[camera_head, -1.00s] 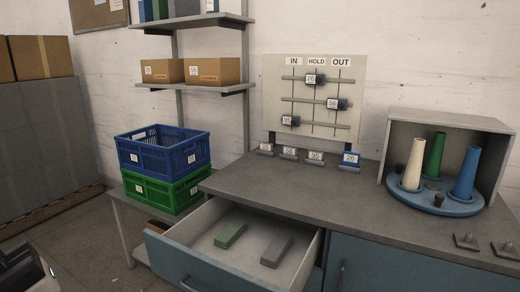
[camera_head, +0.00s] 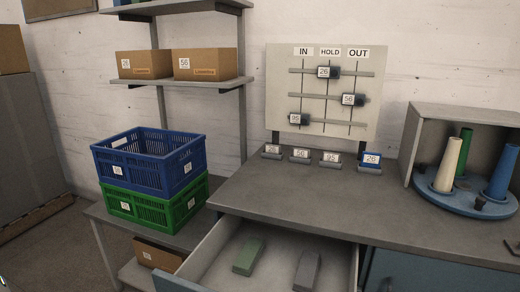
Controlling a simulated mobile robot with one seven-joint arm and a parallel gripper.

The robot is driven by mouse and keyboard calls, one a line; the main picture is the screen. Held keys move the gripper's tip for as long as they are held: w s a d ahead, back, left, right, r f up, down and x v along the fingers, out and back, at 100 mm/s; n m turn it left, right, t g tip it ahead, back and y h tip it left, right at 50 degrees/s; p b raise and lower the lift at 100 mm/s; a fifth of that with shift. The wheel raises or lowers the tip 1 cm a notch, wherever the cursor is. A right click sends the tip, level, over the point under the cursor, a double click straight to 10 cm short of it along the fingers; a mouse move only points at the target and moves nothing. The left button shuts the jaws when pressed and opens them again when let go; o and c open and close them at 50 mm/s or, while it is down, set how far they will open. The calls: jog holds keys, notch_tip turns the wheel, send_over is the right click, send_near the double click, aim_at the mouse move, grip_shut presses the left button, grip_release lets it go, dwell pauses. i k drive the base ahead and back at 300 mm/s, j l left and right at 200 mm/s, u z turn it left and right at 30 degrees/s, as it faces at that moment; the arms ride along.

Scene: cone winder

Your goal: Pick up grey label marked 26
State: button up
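The grey label marked 26 (camera_head: 272,152) stands at the left end of a row of small label holders at the back of the grey counter (camera_head: 290,195), below the wall board. To its right are a label marked 56 (camera_head: 300,156) and one that appears to read 95 (camera_head: 331,159). A blue label marked 26 (camera_head: 371,161) stands at the right end of the row. My gripper is not in view, so nothing shows whether it is open or shut.
An open drawer (camera_head: 215,243) below the counter holds a green block (camera_head: 249,257) and a grey block (camera_head: 306,270). Blue (camera_head: 130,165) and green (camera_head: 155,208) crates are stacked at left. A turntable with cones (camera_head: 465,203) stands at right. The counter before the labels is clear.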

aim_at(269, 148)
jog(key=i+j, duration=0.2)
jog(key=j, duration=0.15)
jog(key=i+j, duration=0.15)
jog(key=j, duration=0.25)
jog(key=i+j, duration=0.2)
jog(key=j, duration=0.15)
jog(key=i+j, duration=0.2)
jog(key=j, duration=0.2)
jog(key=i+j, duration=0.15)
jog(key=j, duration=0.2)
jog(key=i+j, duration=0.2)
jog(key=j, duration=0.2)
jog(key=i+j, duration=0.2)
jog(key=j, duration=0.15)
jog(key=i+j, duration=0.2)
jog(key=j, duration=0.2)
jog(key=i+j+z, duration=0.1)
jog(key=j+z, duration=0.25)
jog(key=i+j+z, duration=0.1)
jog(key=z, duration=0.3)
jog(key=j+z, duration=0.1)
jog(key=z, duration=0.55)
jog(key=i, duration=1)
